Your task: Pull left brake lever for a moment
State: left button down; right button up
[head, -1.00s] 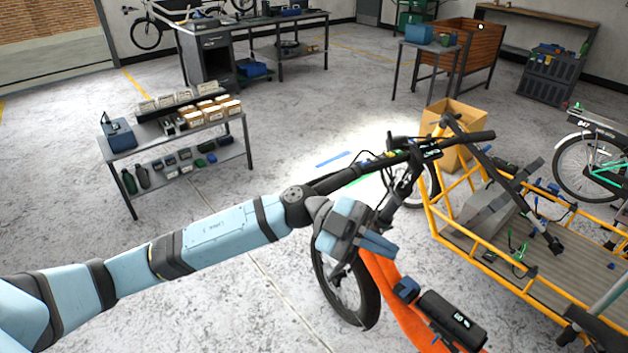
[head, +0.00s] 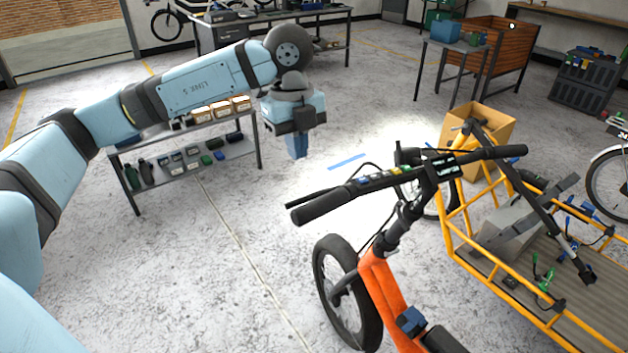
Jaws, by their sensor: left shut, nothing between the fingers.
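An orange cargo bike (head: 382,290) stands with its black handlebar (head: 375,183) running across the middle right. Its left grip (head: 320,207) points toward the lower left. A thin dark left brake lever (head: 308,198) lies just along the far side of that grip. My left gripper (head: 298,155) hangs above and beyond the lever with its blue fingers pointing down. The fingers are shut together and empty, and they look apart from the lever and grip. My right gripper is not in view.
A yellow-railed cargo bed (head: 560,262) with parts in it fills the right side, with a cardboard box (head: 492,128) behind it. A low shelf table (head: 205,160) stands behind my left arm. The floor left of the bike is clear.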

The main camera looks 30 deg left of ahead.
aim_at(312, 196)
pick_arm(q)
notch_tip(312, 196, down, 10)
jog(key=shift+s+d+p, duration=0.3)
jog(key=shift+d+p, duration=0.05)
jog(key=shift+d, duration=0.05)
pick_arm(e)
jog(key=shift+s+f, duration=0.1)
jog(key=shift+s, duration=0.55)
